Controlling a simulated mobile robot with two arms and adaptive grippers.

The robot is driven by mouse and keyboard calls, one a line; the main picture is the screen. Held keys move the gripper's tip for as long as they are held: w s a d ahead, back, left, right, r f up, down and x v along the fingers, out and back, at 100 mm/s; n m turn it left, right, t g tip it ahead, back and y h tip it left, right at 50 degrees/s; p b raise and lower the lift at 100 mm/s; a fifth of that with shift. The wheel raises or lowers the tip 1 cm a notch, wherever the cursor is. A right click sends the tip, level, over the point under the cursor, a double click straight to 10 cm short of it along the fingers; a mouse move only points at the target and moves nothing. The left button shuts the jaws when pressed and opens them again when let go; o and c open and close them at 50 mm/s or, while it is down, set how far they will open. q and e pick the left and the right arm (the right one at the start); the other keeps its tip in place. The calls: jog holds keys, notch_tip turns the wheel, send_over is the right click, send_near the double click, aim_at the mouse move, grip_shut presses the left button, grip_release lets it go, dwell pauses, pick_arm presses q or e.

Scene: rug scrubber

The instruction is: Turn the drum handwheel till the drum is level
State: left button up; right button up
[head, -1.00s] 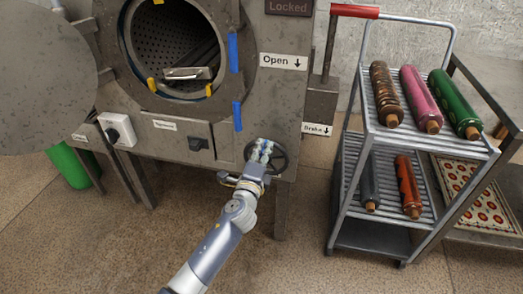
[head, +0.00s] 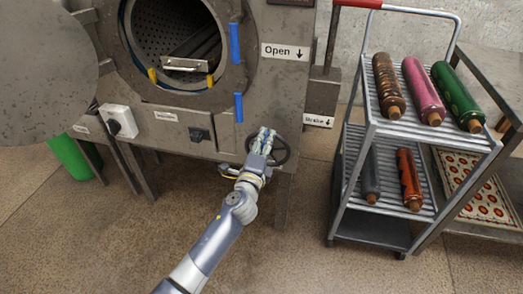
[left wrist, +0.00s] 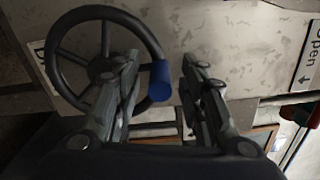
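The drum (head: 175,40) is a perforated cylinder inside the machine's round opening. The pale bar (head: 185,65) at its mouth runs nearly parallel to the machine's labels, so the drum looks about level. The dark handwheel (head: 284,152) is on the machine's front, lower right of the opening. My left gripper (head: 267,134) is at the wheel's upper left and partly covers it. In the left wrist view the spoked handwheel (left wrist: 69,75) carries a blue knob (left wrist: 160,82). The open fingers stand apart on either side of the knob in the picture. Contact cannot be told.
A wheeled rack (head: 347,190) with coloured rolls stands to the right, with a low table (head: 497,60) behind it. The open round door (head: 45,75) fills the upper left. A green cylinder (head: 68,158) stands beneath it. The floor in front is clear.

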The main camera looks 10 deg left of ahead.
pick_arm(q)
jog(key=s, duration=1.1)
jog(key=shift+s+a, duration=0.2)
jog(key=shift+s, duration=0.1)
jog(key=shift+f, duration=0.1)
